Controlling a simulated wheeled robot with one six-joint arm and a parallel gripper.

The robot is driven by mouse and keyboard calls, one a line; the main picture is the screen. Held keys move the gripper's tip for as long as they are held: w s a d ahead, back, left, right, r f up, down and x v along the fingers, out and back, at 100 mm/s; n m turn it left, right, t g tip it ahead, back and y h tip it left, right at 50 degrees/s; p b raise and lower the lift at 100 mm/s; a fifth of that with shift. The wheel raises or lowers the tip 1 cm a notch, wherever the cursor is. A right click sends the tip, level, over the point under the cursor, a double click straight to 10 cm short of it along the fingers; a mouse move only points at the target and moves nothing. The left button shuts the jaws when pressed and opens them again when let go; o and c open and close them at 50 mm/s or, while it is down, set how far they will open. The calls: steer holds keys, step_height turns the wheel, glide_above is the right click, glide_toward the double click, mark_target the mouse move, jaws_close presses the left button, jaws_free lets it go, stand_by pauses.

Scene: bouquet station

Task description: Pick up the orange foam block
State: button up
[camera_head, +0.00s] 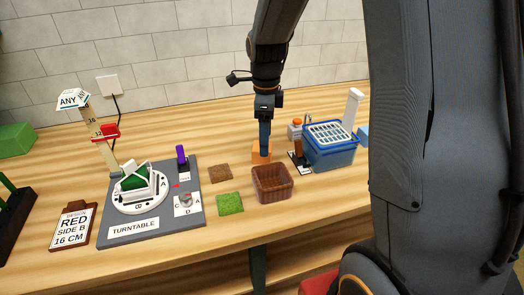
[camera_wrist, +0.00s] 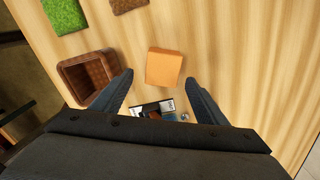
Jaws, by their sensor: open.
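The orange foam block (camera_wrist: 164,67) lies on the wooden table, in front of and between my gripper's fingertips in the wrist view. In the head view the block (camera_head: 256,157) is partly hidden behind my gripper (camera_head: 264,155), which points down over it. My gripper (camera_wrist: 159,80) is open, with one finger to each side of the block's near part and nothing held. I cannot tell how far the fingertips are above the table.
A brown basket (camera_head: 286,190) stands close by the block; it also shows in the wrist view (camera_wrist: 72,78). A blue crate (camera_head: 345,155) stands right, the turntable board (camera_head: 115,232) left.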

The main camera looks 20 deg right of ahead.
steer(key=shift+w+f+p, duration=0.15)
steer(key=shift+f+p, duration=0.75)
steer(key=shift+f, duration=1.65)
steer(key=shift+c, duration=0.2)
steer(key=c, duration=1.1)
steer(key=shift+c, duration=0.2)
